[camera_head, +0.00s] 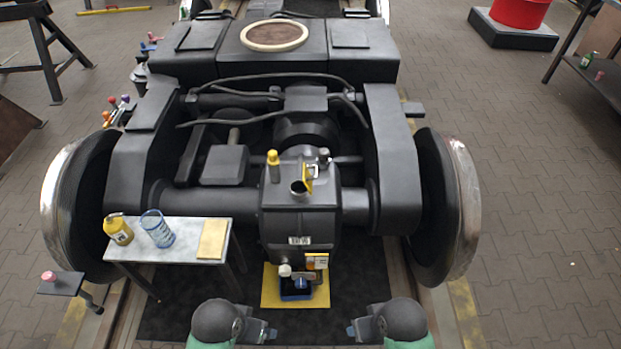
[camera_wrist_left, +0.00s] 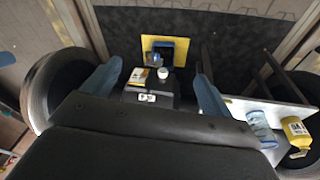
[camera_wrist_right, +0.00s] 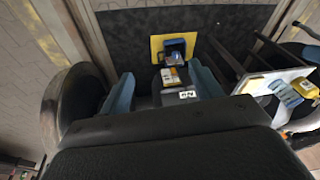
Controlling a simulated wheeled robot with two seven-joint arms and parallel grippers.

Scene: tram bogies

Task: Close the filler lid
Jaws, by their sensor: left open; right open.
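The filler neck (camera_head: 299,190) sits on top of the dark gearbox housing (camera_head: 295,225) in the middle of the bogie, with its round mouth showing. The yellow filler lid (camera_head: 308,177) stands raised at the right side of the mouth, open. My left gripper (camera_head: 272,331) and my right gripper (camera_head: 352,329) are low at the front, well apart from the lid. Both are open and empty. In the left wrist view (camera_wrist_left: 157,72) and the right wrist view (camera_wrist_right: 161,70) the blue fingers are spread. I cannot make out the filler lid in the wrist views.
A blue tray (camera_head: 296,288) sits on a yellow mat (camera_head: 270,297) below the housing.

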